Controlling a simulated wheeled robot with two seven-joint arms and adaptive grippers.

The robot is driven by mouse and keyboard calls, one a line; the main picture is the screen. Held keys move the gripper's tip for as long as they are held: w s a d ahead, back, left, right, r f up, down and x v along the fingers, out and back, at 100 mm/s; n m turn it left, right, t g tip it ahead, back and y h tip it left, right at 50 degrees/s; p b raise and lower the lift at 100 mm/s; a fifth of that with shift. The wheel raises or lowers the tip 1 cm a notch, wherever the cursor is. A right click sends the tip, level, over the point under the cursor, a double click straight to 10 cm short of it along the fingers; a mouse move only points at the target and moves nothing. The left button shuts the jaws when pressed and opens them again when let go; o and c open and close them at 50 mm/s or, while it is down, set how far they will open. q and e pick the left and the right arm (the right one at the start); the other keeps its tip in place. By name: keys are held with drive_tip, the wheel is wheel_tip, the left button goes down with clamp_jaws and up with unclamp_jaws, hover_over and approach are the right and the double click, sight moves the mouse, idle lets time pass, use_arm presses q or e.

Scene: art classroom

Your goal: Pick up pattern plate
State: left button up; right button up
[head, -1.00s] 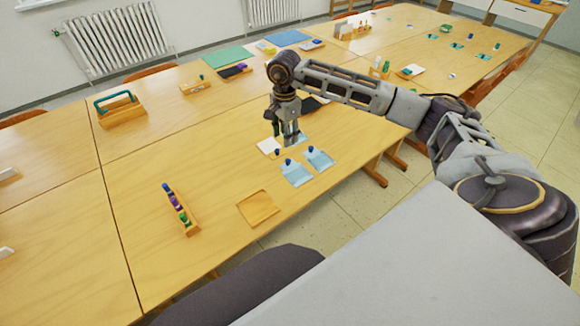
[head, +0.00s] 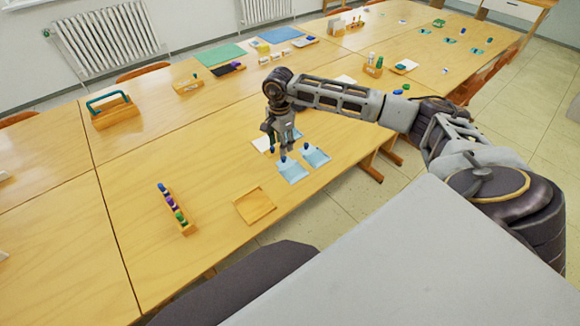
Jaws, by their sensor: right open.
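Light blue pattern plates with dark blue knobs lie on the wooden table: a near one (head: 293,174) and one to its right (head: 317,158). More light blue shows behind my right gripper (head: 278,149), partly hidden by it. A white plate or card (head: 262,144) lies just left of the gripper. My right gripper points down, open and empty, with its fingertips just behind the near plate's knob in the picture. I cannot tell how high above the table it is. My left gripper is out of view.
An empty shallow wooden tray (head: 254,206) lies nearer the front edge. A wooden rack with coloured knobbed pieces (head: 175,210) stands to its left. A wooden carrier with a teal handle (head: 113,113) and green and blue mats (head: 220,55) are farther back. The table's left middle is clear.

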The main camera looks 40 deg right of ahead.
sight(283, 158)
drive_tip(key=shift+f, duration=1.5)
drive_tip(key=shift+f, duration=0.1)
drive_tip(key=shift+d+f, duration=0.3)
drive_tip(key=shift+f, duration=0.3)
drive_tip(key=shift+w+d+f, duration=0.1)
drive_tip(key=shift+f, duration=0.85)
drive_tip(key=shift+w+d+f, duration=0.1)
drive_tip(key=shift+f, duration=0.8)
drive_tip(key=shift+c, duration=0.4)
clamp_jaws()
